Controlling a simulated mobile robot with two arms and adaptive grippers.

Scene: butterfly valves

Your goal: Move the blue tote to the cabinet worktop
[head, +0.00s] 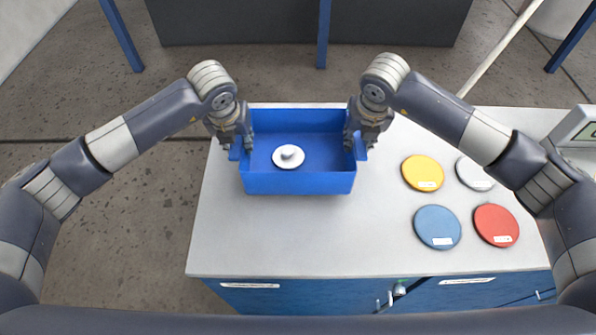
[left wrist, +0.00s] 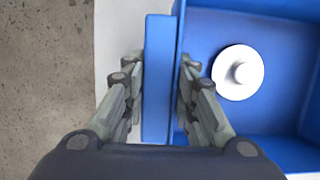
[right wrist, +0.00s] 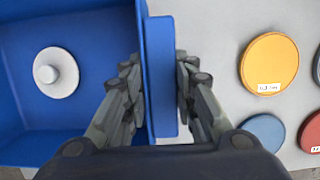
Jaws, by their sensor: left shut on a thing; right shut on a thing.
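The blue tote (head: 300,183) is an open box at the far left part of the light grey worktop (head: 300,240) of a blue cabinet. A white round disc with a raised hub (head: 288,157) lies inside the tote. My left gripper (head: 240,145) is shut on the tote's left side handle (left wrist: 158,80), with one finger on each side of it. My right gripper (head: 358,143) is shut on the tote's right side handle (right wrist: 160,75) in the same way. The tote looks level over the worktop; I cannot tell whether its base touches it.
Yellow (head: 423,173), white (head: 475,174), blue (head: 437,227) and red (head: 496,225) discs with labels lie on the right of the worktop. A grey device (head: 575,128) stands at the right edge. The worktop's front left is clear.

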